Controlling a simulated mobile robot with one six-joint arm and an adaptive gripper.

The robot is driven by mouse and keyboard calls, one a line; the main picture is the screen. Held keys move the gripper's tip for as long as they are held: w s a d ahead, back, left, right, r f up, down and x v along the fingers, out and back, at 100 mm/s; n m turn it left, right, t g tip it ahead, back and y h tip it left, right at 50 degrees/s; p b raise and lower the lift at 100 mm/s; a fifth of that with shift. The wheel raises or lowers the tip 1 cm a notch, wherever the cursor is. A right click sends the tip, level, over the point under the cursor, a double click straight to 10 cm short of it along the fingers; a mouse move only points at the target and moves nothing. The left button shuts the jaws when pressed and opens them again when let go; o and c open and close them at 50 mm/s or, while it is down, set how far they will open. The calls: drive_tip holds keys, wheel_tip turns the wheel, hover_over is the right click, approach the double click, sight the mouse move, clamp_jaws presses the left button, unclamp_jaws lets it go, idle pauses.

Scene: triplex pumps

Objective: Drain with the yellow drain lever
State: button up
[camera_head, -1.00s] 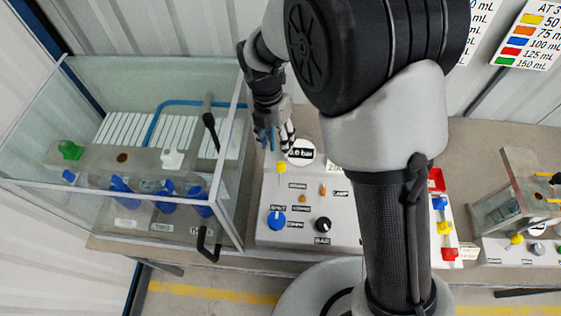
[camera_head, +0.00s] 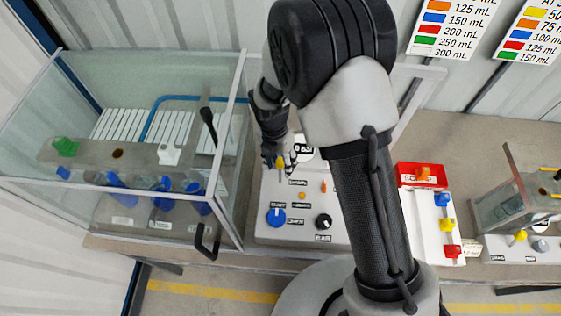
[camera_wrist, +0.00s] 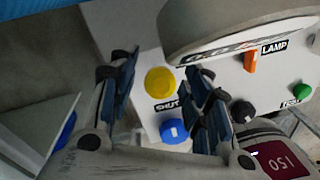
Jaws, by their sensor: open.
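The yellow drain lever (camera_head: 280,163) stands at the upper left of the pump's control panel (camera_head: 342,232). In the wrist view its round yellow top (camera_wrist: 160,83) shows between my two fingers. My gripper (camera_head: 278,158) is open at the lever in the head view, its fingers pointing down; it also shows in the wrist view (camera_wrist: 162,72). The fingers stand left and right of the yellow top with visible gaps. I cannot tell whether their tips reach down beside it. The lever's lower part is hidden.
A blue knob (camera_head: 276,217), a black knob (camera_head: 323,221) and an orange switch (camera_head: 323,187) sit nearby on the panel. The round gauge (camera_wrist: 235,30) is close to my right finger. A glass tank (camera_head: 240,130) stands to the left.

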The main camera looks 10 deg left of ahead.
drive_tip(key=shift+c, duration=0.3)
clamp_jaws()
idle(0.4)
